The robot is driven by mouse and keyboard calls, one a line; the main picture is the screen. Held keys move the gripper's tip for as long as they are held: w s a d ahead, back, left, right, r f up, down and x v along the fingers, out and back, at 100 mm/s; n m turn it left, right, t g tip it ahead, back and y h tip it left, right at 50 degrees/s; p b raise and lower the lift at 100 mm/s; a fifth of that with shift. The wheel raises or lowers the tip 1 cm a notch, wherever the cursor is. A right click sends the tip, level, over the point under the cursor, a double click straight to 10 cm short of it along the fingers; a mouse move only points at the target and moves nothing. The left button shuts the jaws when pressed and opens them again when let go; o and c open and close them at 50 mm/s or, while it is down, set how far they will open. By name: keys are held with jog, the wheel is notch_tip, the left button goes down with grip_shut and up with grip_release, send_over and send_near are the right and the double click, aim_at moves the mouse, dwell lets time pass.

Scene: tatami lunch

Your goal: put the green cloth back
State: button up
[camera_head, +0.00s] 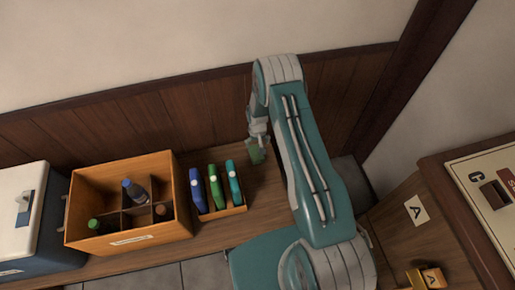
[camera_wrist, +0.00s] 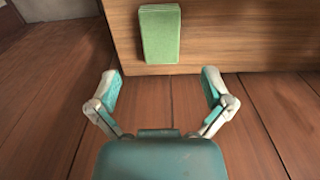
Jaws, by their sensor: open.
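The green cloth (camera_wrist: 160,35) is a flat, folded-looking rectangle on a plain wooden surface in the wrist view. It lies beyond my fingertips, roughly centred between them, and its top end is close to the picture's edge. In the head view the cloth (camera_head: 255,153) is a small green patch at the end of my gripper (camera_head: 258,135), near the planked wall. My gripper is open, with its two teal finger pads (camera_wrist: 162,86) spread apart and nothing between them. The cloth is apart from both fingers.
A wooden box (camera_head: 122,165) with compartments holds bottles, left of a small rack (camera_head: 222,212) with blue, green and teal upright items. A blue-and-white cooler (camera_head: 25,225) stands at far left.

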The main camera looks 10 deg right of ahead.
jog(key=s+r+t, duration=0.1)
jog(key=s+r, duration=0.1)
jog(key=r, duration=1.6)
jog(key=s+r+t, duration=0.2)
jog(key=r, duration=1.6)
jog(key=s+r+t, duration=0.1)
jog(key=s+r, duration=1)
jog(key=r, duration=0.1)
jog(key=s+r+t, duration=0.1)
jog(key=s+r, duration=0.2)
jog(key=s, duration=1.1)
jog(key=shift+s+r+t, duration=0.2)
jog(key=shift+s+t, duration=0.1)
